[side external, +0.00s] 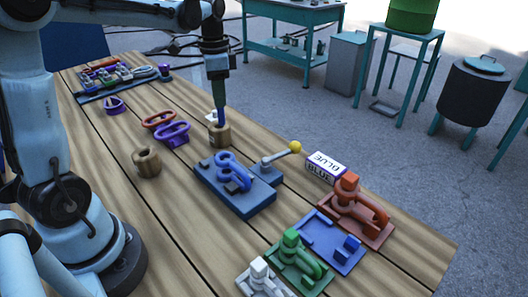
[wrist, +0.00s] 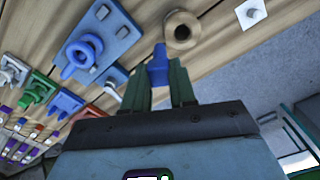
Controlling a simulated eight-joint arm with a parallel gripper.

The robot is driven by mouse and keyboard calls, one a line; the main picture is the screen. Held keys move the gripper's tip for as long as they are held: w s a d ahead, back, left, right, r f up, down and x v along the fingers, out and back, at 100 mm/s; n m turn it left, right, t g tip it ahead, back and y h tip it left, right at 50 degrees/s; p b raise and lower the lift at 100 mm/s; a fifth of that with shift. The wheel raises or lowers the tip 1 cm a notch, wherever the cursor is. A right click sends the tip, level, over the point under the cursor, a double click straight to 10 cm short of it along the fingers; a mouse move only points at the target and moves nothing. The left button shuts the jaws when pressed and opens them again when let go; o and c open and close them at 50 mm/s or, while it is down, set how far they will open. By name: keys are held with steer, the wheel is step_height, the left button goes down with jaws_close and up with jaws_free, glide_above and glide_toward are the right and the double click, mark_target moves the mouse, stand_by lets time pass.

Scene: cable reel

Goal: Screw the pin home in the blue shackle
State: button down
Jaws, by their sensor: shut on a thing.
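The blue shackle (side external: 232,170) sits on a blue base plate (side external: 258,203) in the middle of the bench; it also shows at upper left in the wrist view (wrist: 85,47). My gripper (side external: 217,82) is shut on a blue pin (side external: 219,105), which hangs upright behind the shackle. The wrist view shows the pin's blue head (wrist: 157,66) between my green fingers. A round wooden holder (side external: 219,137) is directly below the pin, and its open hole shows in the wrist view (wrist: 182,32). The pin is apart from the shackle.
A lever with a yellow ball (side external: 295,147) stands close to the blue plate. A box marked BLUE (side external: 325,168) and red (side external: 357,205), green (side external: 299,260) and white fixtures are at right. A second wooden holder (side external: 147,162) and loose purple shackles (side external: 173,134) are at left.

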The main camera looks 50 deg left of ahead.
steer(key=s+d+f, duration=0.2)
steer(key=s+d, duration=0.5)
steer(key=d, duration=0.4)
steer(key=shift+s, duration=0.2)
stand_by(0.4)
steer(key=shift+d+f, duration=0.1)
steer(key=shift+f, duration=1.15)
stand_by(0.9)
steer(key=c, duration=1.6)
jaws_free()
jaws_close()
